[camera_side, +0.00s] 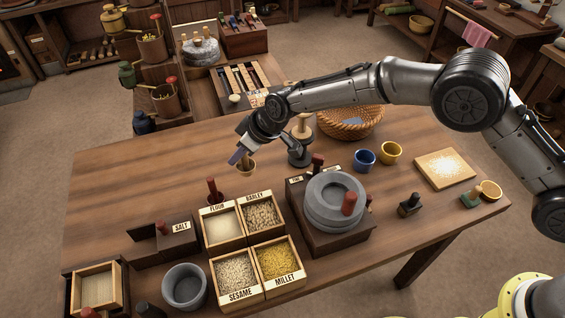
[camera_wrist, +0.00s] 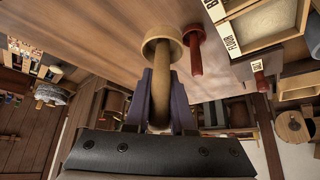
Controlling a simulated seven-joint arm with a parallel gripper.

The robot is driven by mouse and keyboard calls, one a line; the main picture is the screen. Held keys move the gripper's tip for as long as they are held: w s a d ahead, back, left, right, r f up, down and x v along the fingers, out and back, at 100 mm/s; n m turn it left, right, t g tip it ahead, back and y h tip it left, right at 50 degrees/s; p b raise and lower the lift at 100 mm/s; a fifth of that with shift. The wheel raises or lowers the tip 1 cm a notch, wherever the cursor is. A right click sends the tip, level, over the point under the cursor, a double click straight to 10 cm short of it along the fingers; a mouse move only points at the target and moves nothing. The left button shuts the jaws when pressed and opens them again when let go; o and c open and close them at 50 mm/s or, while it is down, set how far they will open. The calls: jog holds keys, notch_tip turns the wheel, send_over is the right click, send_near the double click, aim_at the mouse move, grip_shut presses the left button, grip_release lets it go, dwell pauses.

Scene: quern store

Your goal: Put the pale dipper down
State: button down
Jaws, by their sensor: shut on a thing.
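The pale dipper (camera_wrist: 161,82) is between the purple fingers of my gripper (camera_wrist: 160,105) in the wrist view, its round cup pointing away from the gripper. My gripper (camera_side: 240,155) is shut on its handle. I cannot tell whether the cup touches the table. A red dipper-like tool (camera_side: 213,190) stands close by, left of and nearer than the pale dipper; it also shows in the wrist view (camera_wrist: 195,52).
Open boxes of flour (camera_side: 222,229), barley (camera_side: 263,215), sesame (camera_side: 236,274) and millet (camera_side: 279,262) stand in front. The quern (camera_side: 335,203) is to the right, a dark stand (camera_side: 299,156) close behind my gripper. The table's left part is clear.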

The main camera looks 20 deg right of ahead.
jog(key=shift+d+r, duration=0.2)
jog(key=s+d+m+t+h, duration=0.25)
jog(key=d+m, duration=0.25)
jog(key=d, duration=2)
jog(key=s+d+f+m+h, duration=0.2)
jog(key=s+d+m, duration=0.2)
jog(key=s+d, duration=1.75)
jog(key=shift+g, duration=0.25)
jog(key=shift+w+d+f, duration=0.2)
jog(key=shift+d+f, duration=0.1)
jog(key=shift+f, duration=1)
jog(key=shift+w+d+f, duration=0.25)
jog(key=shift+d+f, duration=0.05)
jog(key=shift+f, duration=1)
jog(key=shift+w+d+f, duration=0.2)
jog(key=shift+d+f, duration=0.1)
jog(key=shift+f, duration=1)
jog(key=shift+f, duration=0.15)
jog(key=c, duration=0.8)
grip_release()
jog(key=shift+o, duration=0.2)
